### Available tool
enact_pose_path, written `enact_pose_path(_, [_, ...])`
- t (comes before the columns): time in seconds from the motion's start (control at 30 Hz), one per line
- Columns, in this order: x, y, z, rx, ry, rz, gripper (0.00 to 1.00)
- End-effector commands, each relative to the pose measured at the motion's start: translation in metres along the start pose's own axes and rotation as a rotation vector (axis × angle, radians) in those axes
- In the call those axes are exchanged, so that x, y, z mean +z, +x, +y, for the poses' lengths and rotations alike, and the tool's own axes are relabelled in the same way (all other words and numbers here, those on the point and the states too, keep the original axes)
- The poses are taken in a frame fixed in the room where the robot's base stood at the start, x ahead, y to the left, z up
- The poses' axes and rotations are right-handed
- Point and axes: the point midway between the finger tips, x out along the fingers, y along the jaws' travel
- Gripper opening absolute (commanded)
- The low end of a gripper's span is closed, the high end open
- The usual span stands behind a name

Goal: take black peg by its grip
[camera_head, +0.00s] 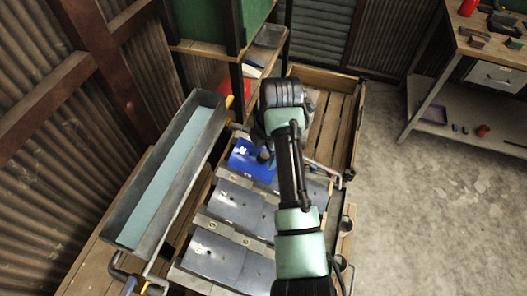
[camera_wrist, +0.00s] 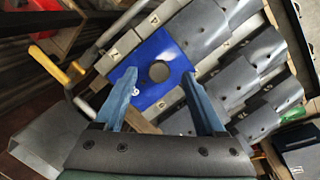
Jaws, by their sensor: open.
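In the wrist view the fingers point at a blue plate (camera_wrist: 178,58). A dark round spot (camera_wrist: 158,71) shows on this plate between the fingertips; I cannot tell whether it is the end of the black peg or a hole. In the head view the blue plate (camera_head: 243,162) lies beneath my wrist, which partly covers it. No black peg with a clear grip can be made out in either view.
Several grey metal plates (camera_head: 240,203) lie beside the blue one. A long grey trough (camera_head: 168,180) stands to the left. A yellow handle (camera_wrist: 60,66) and a metal rail are close by on the left in the wrist view. A workbench (camera_head: 476,45) stands at right, beyond open floor (camera_head: 420,220).

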Motion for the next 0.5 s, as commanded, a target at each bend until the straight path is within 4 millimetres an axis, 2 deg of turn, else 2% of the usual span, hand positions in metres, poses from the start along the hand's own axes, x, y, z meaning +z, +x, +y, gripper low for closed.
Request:
enact_pose_path(0.2, [0.0,0.018,0.0,-0.001,0.0,-0.001,0.72])
enact_pose_path(0.4, [0.0,0.019,0.0,0.001,0.0,-0.001,0.72])
enact_pose_path(0.5, [0.0,0.019,0.0,0.001,0.0,-0.001,0.56])
